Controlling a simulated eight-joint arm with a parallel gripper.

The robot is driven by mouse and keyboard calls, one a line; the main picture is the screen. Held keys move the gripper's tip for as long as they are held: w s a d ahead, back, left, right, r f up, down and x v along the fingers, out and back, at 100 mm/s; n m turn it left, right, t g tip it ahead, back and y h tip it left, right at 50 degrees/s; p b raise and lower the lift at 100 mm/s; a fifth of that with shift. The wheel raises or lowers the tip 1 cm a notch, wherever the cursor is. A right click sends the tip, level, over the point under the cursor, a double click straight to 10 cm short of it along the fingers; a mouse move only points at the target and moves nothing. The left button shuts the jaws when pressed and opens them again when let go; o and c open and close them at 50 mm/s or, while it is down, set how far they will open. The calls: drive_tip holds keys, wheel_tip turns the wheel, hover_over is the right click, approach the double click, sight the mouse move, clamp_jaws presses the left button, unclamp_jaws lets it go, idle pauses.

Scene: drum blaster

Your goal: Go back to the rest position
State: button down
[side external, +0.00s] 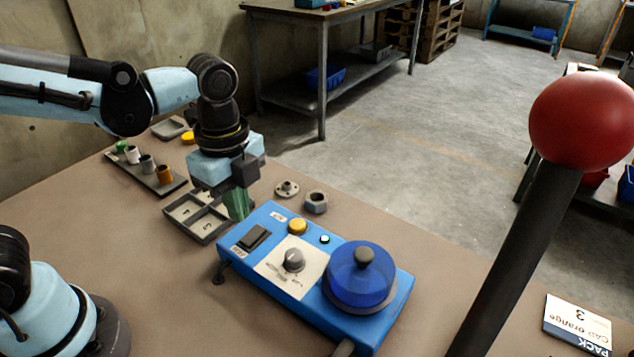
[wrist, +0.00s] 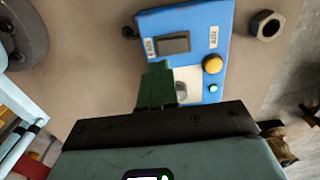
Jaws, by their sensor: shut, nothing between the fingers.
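My gripper (side external: 238,207) hangs from my arm with its green fingertips pointing down, shut and empty. In the side view it is just behind the left end of the blue blaster machine (side external: 246,284) and beside the compartment tray. In the wrist view my green fingertips (wrist: 157,84) overlap the picture of the machine (wrist: 190,18) near its dark rocker switch (wrist: 174,43). Whether they touch anything cannot be told. The machine has a yellow button (side external: 297,227), a small lit green button (side external: 324,239), a grey dial (side external: 293,260) and a blue transparent dome (side external: 361,275) with a dark knob.
A grey compartment tray (side external: 182,228) and a rack (side external: 119,167) with several small coloured cylinders lie at the left. A hex nut (side external: 316,202) and a flanged part (side external: 287,188) lie behind the machine. A red ball (side external: 584,120) on a black lever rises at right, near a pack card (side external: 577,324).

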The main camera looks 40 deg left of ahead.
drive_tip(key=shift+r, duration=0.2)
drive_tip(key=shift+a+n+t, duration=0.3)
drive_tip(key=shift+a+n, duration=0.05)
drive_tip(key=shift+n, duration=0.35)
drive_tip(key=a+r+n+t, duration=0.2)
drive_tip(key=a+n+t, duration=0.4)
drive_tip(key=n, duration=1)
drive_tip(key=shift+w+a+n+t, duration=0.3)
drive_tip(key=shift+w+a, duration=0.05)
drive_tip(key=shift+a, duration=0.55)
